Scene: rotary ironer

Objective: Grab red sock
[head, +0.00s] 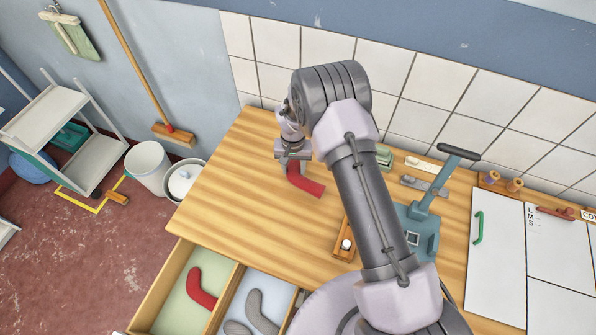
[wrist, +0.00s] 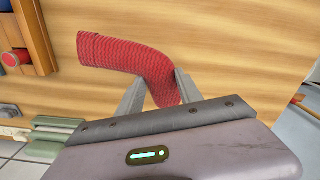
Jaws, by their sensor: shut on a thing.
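A red sock (head: 304,183) is at the wooden table's (head: 230,200) back-left part in the head view. My gripper (head: 290,164) is shut on one end of it; the wrist view shows both fingers (wrist: 158,88) on either side of the red knit (wrist: 125,55). The rest of the sock sticks out from the fingers. Whether it touches the tabletop is hard to tell. A second red sock (head: 201,287) lies in the left compartment of the open drawer (head: 160,285) at the front. Grey socks (head: 262,312) lie in the compartment beside it.
White panels (head: 497,250) lie farther right. A tiled wall (head: 275,45) bounds the back. The table's left part is clear.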

